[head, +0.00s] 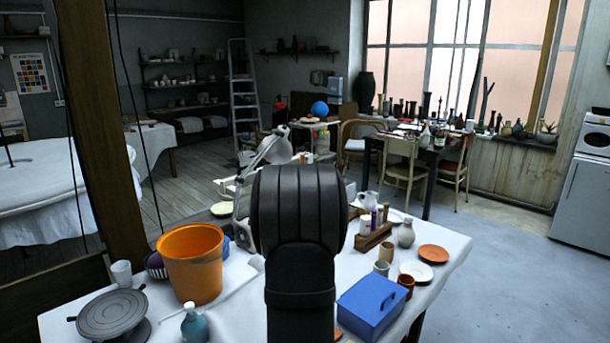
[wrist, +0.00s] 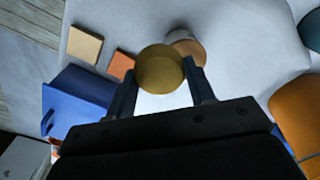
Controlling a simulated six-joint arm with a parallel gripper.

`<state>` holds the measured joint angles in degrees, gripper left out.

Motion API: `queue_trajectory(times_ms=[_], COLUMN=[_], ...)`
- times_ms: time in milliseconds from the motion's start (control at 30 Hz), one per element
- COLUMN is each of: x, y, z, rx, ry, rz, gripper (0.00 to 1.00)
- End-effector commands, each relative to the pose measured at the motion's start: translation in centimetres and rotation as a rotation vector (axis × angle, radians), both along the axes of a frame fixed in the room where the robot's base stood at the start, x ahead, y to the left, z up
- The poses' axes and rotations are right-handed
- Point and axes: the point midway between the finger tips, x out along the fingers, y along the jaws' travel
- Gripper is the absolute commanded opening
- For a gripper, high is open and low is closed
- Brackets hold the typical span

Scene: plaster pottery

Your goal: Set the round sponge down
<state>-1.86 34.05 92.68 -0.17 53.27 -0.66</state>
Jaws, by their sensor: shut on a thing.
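The round sponge (wrist: 160,70) is a yellow-brown disc in the wrist view. My gripper (wrist: 161,86) is shut on it, with one dark finger on each side of the sponge. Pale table cloth shows beyond the sponge. I cannot tell how high above the cloth it is. A round cup or jar (wrist: 187,43) with a tan top stands just behind the sponge, which partly covers it. In the head view my dark arm fills the middle and hides the sponge and the gripper.
In the wrist view a tan square (wrist: 85,44) and an orange square (wrist: 121,64) lie at left, near a blue box (wrist: 82,98). An orange bucket (head: 192,262), a banding wheel (head: 112,313) and a teal bottle (head: 194,325) stand on the left of the table. Bare cloth (wrist: 225,45) shows right of the cup.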

Motion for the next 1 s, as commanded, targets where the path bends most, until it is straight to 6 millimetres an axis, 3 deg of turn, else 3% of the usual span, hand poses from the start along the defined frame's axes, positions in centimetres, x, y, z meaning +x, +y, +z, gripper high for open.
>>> queue_trajectory(times_ms=[100,333,433,800,1000], x=[0.0,-0.1,-0.9,-9.1,-11.4], y=[-1.3,-1.8,-3.0,-11.5,-12.9], z=[0.1,0.1,0.2,0.2,-0.1], rx=[0.000,0.000,0.000,-0.002,-0.002], ry=[0.000,0.000,0.000,-0.001,0.000], rz=[-0.038,-0.051,-0.075,-0.298,-0.355], gripper=[0.28,0.28,0.28,0.28,0.28])
